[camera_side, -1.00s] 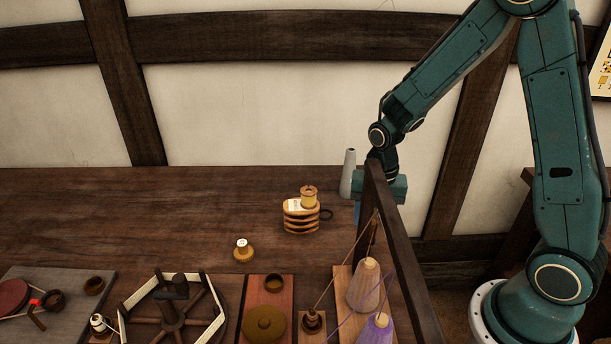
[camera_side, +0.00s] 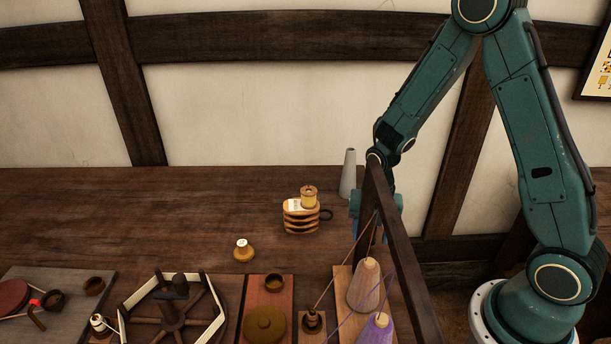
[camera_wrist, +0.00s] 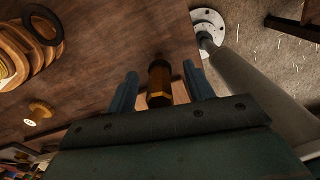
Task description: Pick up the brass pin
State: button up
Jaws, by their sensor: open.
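The brass pin (camera_wrist: 159,88), a short amber-gold piece with a dark top end, shows in the wrist view between the two blue fingers of my gripper (camera_wrist: 160,69). The fingers are open, with a visible gap on each side of the pin. In the side view my gripper (camera_side: 372,232) is low over the table's right end, partly hidden behind a dark wooden post. I cannot make out the pin in that view.
The dark post (camera_side: 400,250) stands in front of my gripper. A grey cone (camera_side: 347,174) is just behind it. To the left are a ribbed wooden block (camera_side: 300,218) with a spool and a small knob (camera_side: 243,252). The back left table is clear.

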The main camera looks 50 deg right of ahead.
dwell(0.3)
grip_shut()
jog(key=shift+r, duration=0.1)
notch_tip(320, 180, up, 20)
dwell(1.0)
dwell(0.4)
